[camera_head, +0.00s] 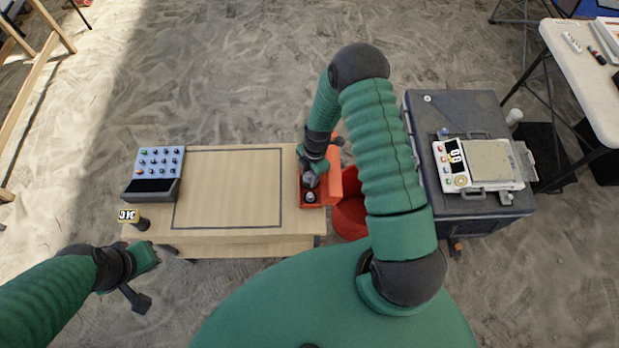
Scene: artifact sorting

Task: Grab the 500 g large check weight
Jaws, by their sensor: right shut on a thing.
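A red open case (312,206) sits at the right end of the wooden table. My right gripper (311,174) reaches down into it from above and is shut on a grey metal weight (309,181), which it partly hides. I cannot read a mark on this weight. A smaller dark metal weight (310,197) stands in the case just in front of it. I cannot tell whether the held weight is clear of the case floor. My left gripper (145,279) is off the table's front left corner, away from the weights, and its jaw opening is unclear.
The wooden table (180,238) has a bare outlined area (228,188) in its middle. A keypad device (154,173) and a small display (128,215) stand at its left. A red bin (350,216) is right of the case. A scale (487,163) rests on a dark case (440,105).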

